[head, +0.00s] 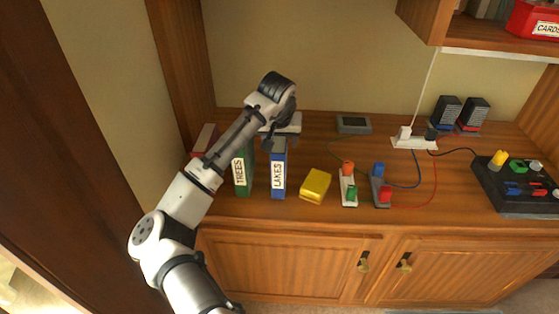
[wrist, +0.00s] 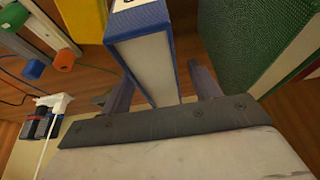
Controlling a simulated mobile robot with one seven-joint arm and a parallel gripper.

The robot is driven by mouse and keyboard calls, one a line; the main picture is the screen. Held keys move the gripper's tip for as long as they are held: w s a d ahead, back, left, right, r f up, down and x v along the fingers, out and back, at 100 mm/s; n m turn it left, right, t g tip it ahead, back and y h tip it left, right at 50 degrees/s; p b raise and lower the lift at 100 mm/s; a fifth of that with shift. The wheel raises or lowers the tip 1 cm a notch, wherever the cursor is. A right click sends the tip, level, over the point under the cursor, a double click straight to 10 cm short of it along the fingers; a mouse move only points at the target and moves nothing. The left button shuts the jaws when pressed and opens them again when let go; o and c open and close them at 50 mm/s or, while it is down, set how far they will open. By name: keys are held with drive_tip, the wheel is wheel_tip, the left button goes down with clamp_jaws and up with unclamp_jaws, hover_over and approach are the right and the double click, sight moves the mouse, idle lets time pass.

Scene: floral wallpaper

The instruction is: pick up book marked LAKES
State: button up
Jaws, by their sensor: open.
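The blue book marked LAKES (head: 278,174) stands upright on the wooden counter, its white label facing the front. My gripper (head: 280,142) is at the top rear of this book, and the arm comes in from the lower left. In the wrist view, the blue book (wrist: 150,55) lies between the two fingers of my open gripper (wrist: 160,84), one on each side, with a gap showing at both. Whether either finger touches it cannot be told in the head view, where the hand hides the book's upper back.
The green book marked TREES (head: 242,172) stands close on the left, and a red book (head: 204,139) is farther left. A yellow block (head: 315,186) lies just right. Farther right are switch blocks (head: 348,184), a power strip (head: 413,142) and cables. A grey box (head: 353,124) sits behind.

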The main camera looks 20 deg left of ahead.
clamp_jaws()
idle(0.4)
drive_tip(key=shift+r, duration=0.2)
